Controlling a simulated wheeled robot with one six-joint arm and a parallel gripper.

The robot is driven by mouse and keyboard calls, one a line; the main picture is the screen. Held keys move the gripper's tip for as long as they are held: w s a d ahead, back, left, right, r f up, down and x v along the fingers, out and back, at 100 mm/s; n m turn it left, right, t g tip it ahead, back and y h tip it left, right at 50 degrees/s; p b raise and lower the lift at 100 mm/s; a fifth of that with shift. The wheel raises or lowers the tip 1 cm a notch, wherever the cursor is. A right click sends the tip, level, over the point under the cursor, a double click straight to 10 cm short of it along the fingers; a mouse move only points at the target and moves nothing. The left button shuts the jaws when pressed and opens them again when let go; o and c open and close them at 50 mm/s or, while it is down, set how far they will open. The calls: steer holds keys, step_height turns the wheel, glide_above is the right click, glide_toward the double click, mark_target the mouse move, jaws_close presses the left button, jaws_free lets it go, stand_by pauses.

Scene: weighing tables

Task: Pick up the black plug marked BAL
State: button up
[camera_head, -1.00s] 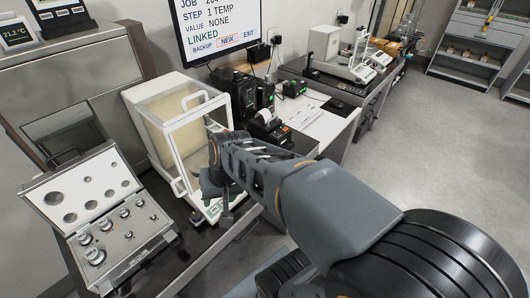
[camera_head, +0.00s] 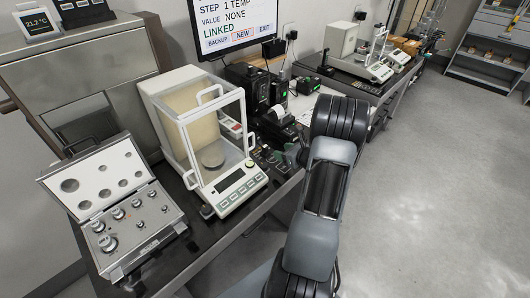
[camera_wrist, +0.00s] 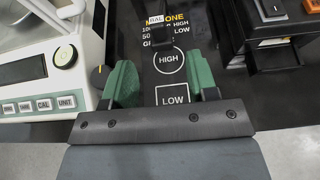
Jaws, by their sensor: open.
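The black plug (camera_wrist: 166,38) with a white tag reading BAL shows at the top middle of the wrist view, on a dark surface with printed text. My gripper (camera_wrist: 162,72) is open, its two green fingers apart, with nothing between them but the printed HIGH circle and LOW square beneath. The plug is beyond the fingertips in the picture, roughly in line with the gap and not touched. In the head view my arm reaches toward the area right of the balance, and the plug cannot be made out there.
The glass-doored balance (camera_head: 213,197) stands left of my gripper, and its front panel (camera_wrist: 45,88) is close to the left finger. Black trays (camera_wrist: 272,58) stand to the right. An open weight case (camera_head: 165,245) is at the left of the table. A label printer (camera_head: 279,118) is behind.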

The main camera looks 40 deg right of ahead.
mark_target(266, 147)
steer(key=x, duration=0.5)
steer(key=shift+w+a+f, duration=0.1)
steer(key=shift+w+a, duration=0.05)
steer(key=shift+w, duration=0.1)
steer(key=shift+p+x, duration=0.95)
steer(key=shift+x, duration=1.8)
steer(key=shift+a, duration=0.1)
steer(key=shift+c, duration=0.2)
jaws_close()
steer(key=shift+r, duration=0.2)
